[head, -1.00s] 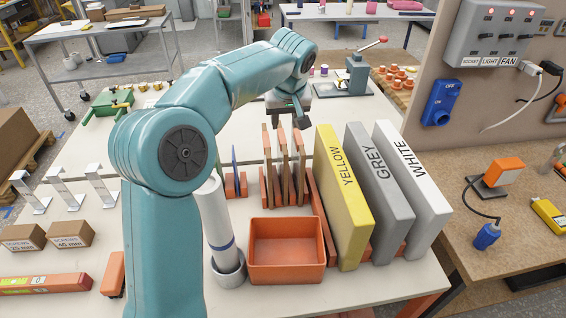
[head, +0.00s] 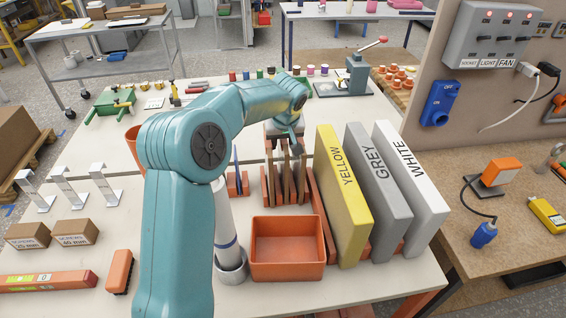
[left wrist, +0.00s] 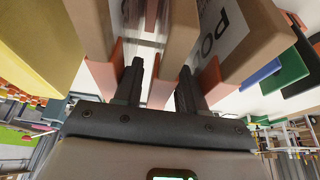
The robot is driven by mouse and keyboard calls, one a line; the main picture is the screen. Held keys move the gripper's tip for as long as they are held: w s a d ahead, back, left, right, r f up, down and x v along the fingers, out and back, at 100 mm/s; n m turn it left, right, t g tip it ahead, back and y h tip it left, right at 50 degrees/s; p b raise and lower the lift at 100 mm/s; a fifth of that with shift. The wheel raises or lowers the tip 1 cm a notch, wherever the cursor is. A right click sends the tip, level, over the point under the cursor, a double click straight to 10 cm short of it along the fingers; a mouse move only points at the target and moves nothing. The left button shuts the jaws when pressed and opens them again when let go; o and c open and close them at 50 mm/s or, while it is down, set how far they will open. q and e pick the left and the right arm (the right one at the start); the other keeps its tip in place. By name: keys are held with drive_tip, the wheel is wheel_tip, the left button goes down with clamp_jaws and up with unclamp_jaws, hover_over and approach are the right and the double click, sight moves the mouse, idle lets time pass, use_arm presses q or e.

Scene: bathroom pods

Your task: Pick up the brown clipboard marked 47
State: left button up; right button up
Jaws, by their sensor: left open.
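Several brown boards (head: 286,178) stand upright in an orange slotted rack (head: 271,190) on the white table. No number 47 is readable on them, so I cannot tell which is the clipboard. My left gripper (head: 284,142) is at the upper part of these boards, partly hidden by its own arm. In the left wrist view its two dark fingers (left wrist: 160,88) are apart. One brown board (left wrist: 95,25) rises at the left and another brown board (left wrist: 238,45), with a partly cut-off printed label, at the right. Whether the fingers touch either board is unclear. My right gripper is not in view.
Yellow (head: 341,195), grey (head: 377,190) and white (head: 411,190) binders stand close right of the boards. An empty orange bin (head: 288,272) is in front. A white roll (head: 226,225) stands in a grey holder to the left.

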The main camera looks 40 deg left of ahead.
use_arm(q)
drive_tip(key=shift+w+a+f, duration=0.15)
drive_tip(key=shift+w+f, duration=0.1)
drive_tip(key=shift+f, duration=0.05)
drive_tip(key=shift+s, duration=0.15)
drive_tip(key=shift+b, duration=0.3)
drive_tip(key=shift+f, duration=0.15)
drive_tip(key=c, duration=0.3)
clamp_jaws()
